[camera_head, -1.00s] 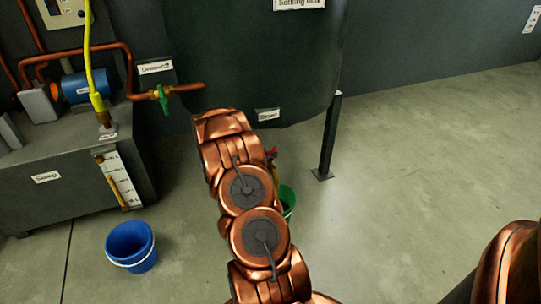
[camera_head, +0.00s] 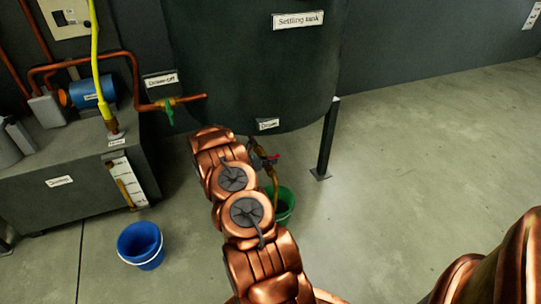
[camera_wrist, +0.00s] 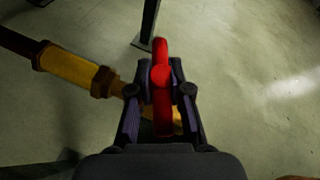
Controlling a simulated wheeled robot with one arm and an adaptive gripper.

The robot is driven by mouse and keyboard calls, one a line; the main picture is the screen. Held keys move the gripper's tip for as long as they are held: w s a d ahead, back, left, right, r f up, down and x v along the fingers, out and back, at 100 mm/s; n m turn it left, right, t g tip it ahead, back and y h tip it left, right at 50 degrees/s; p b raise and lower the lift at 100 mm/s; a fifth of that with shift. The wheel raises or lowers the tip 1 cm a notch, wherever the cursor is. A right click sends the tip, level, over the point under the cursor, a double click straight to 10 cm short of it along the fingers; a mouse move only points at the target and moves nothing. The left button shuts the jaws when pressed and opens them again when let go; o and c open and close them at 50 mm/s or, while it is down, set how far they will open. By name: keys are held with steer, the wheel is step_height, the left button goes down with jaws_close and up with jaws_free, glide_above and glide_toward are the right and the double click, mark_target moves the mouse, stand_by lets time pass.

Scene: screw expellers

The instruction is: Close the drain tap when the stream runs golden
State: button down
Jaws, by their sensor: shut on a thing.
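The drain tap is a brass fitting (camera_wrist: 75,68) with a red lever handle (camera_wrist: 161,85). In the wrist view my gripper (camera_wrist: 160,78) is shut on the red handle, with one dark finger on each side. The handle points up the picture, across the line of the brass pipe. In the head view the red handle (camera_head: 275,157) shows just right of my arm, below the "Drain" label (camera_head: 268,124). A thin brownish-amber stream (camera_head: 275,187) appears to run down from the tap into a green bucket (camera_head: 286,205). My arm partly hides the tap and bucket.
The dark settling tank (camera_head: 250,70) stands above the tap on legs (camera_head: 328,140). A green-handled draw-off tap (camera_head: 168,115) is to the left. A blue bucket (camera_head: 140,245) stands on the floor at left. The floor at right is clear.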

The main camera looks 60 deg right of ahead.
steer(key=shift+s+f+m+g+y+p, duration=0.15)
steer(key=shift+m+g+y+p, duration=0.2)
steer(key=shift+m+g, duration=0.3)
steer(key=shift+s+m+g+y+p, duration=0.1)
steer(key=shift+m+g+y+p, duration=0.15)
steer(key=shift+m+g+p, duration=0.25)
steer(key=shift+s+f+m+g+y, duration=0.15)
steer(key=shift+m+g+y, duration=0.25)
steer(key=shift+m+g, duration=0.25)
steer(key=shift+s+m+g+y+b, duration=0.1)
steer(key=shift+m+g+y+b, duration=0.35)
steer(key=shift+g, duration=0.25)
steer(key=c, duration=1.1)
jaws_free()
steer(key=shift+w+r, duration=0.2)
steer(key=shift+w, duration=0.1)
steer(key=shift+w, duration=0.1)
steer(key=shift+w+a+r, duration=0.2)
steer(key=shift+w+a, duration=0.05)
steer(key=shift+w, duration=0.05)
steer(key=v, duration=1.1)
steer(key=shift+s+a, duration=0.15)
